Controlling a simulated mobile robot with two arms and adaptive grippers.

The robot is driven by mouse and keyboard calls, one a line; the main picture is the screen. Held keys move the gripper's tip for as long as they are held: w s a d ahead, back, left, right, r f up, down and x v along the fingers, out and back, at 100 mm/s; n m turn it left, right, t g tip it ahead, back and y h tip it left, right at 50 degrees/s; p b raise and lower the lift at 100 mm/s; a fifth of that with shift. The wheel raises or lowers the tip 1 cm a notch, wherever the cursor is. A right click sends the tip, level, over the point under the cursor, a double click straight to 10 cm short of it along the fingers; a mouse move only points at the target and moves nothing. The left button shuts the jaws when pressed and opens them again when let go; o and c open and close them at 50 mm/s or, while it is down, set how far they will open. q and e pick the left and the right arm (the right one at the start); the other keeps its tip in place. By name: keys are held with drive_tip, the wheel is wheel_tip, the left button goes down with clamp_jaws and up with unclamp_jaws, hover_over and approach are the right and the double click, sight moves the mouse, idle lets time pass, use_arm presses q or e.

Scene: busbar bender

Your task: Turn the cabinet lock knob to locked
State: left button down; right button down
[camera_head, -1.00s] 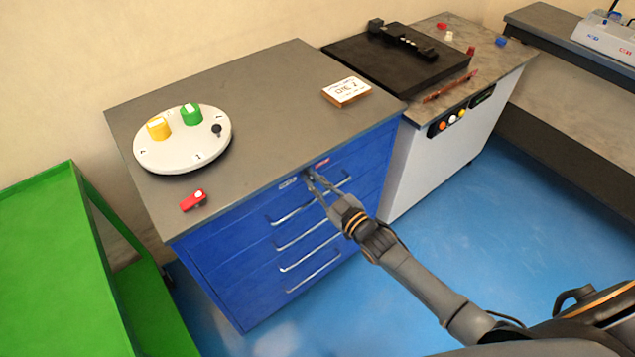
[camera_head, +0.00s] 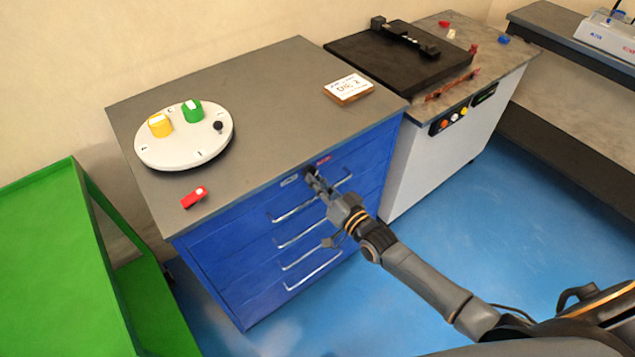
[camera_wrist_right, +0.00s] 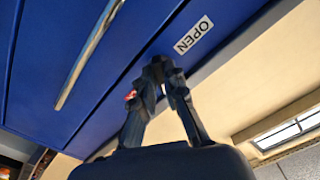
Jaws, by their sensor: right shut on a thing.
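The blue cabinet (camera_head: 225,262) has a small dark lock knob (camera_head: 309,170) at the top of its front, between a white label (camera_head: 289,180) and a red label (camera_head: 323,160). My right gripper (camera_head: 316,181) reaches up to the knob from the front and is shut on it. In the right wrist view the fingertips (camera_wrist_right: 160,70) close around the dark knob and mostly hide it, so its exact angle is hard to tell. The white label reads OPEN (camera_wrist_right: 193,35) there, and a bit of the red label shows behind a finger. My left gripper is not in view.
Drawer handles (camera_head: 295,208) stick out below the knob. On the cabinet top are a round white board (camera_head: 185,150) with yellow and green pieces, a red piece (camera_head: 194,197) and a sign block (camera_head: 348,89). A green cart (camera_head: 40,240) stands left; blue floor is open in front.

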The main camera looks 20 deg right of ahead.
drive_tip(key=shift+f+m, duration=0.1)
drive_tip(key=shift+m, duration=1.2)
drive_tip(key=c, duration=1.4)
unclamp_jaws()
drive_tip(key=v, duration=1.2)
